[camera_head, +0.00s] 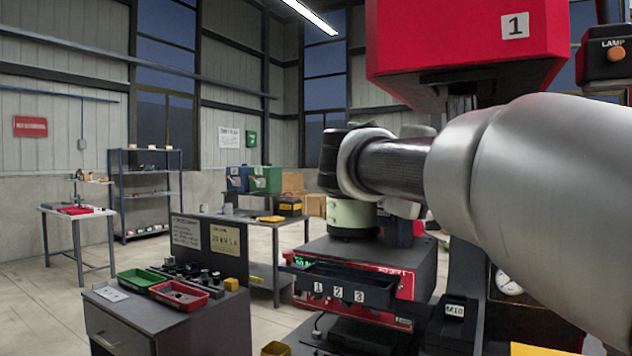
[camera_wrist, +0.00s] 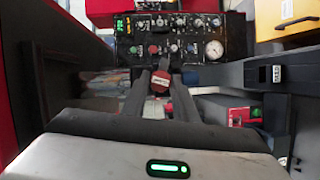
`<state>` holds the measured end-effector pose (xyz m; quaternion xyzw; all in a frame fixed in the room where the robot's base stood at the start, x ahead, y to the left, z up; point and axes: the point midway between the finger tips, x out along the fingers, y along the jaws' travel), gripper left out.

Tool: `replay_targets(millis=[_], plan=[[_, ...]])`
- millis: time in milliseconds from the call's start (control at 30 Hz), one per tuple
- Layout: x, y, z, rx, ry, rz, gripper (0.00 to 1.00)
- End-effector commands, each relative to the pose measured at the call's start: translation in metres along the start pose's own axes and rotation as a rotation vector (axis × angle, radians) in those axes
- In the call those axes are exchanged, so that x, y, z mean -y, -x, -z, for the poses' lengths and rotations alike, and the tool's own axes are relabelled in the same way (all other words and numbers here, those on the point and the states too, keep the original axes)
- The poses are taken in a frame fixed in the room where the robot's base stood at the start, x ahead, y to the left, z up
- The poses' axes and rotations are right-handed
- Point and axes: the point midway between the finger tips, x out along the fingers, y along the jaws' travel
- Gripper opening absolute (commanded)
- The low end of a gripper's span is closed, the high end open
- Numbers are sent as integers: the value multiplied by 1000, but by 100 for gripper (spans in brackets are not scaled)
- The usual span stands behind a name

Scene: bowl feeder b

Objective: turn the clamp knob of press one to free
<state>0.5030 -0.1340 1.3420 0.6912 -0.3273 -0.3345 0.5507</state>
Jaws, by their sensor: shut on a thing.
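The red clamp knob (camera_wrist: 159,80), with a small pale label on it, shows in the middle of the wrist view. My gripper (camera_wrist: 161,86) has its two dark fingers on either side of the knob and is shut on it. The knob's turn position cannot be read. Press one (camera_head: 455,40) is the red housing with a white "1" plate at the top right of the head view. My arm crosses in front of it, and my fingers and the knob are hidden in that view.
A dark panel with knobs and a round gauge (camera_wrist: 214,49) lies beyond my fingers. A dark tray (camera_head: 338,290) marked 1, 2, 3 stands below my arm. A cabinet with a red tray (camera_head: 180,295) and a green tray (camera_head: 141,279) is at the left. Open floor lies further left.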

Motion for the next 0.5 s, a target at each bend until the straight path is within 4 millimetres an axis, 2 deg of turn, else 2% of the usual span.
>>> replay_targets(millis=[200,500], plan=[[4,-1,0,5,159,-64,4],[4,0,0,8,296,-120,4]])
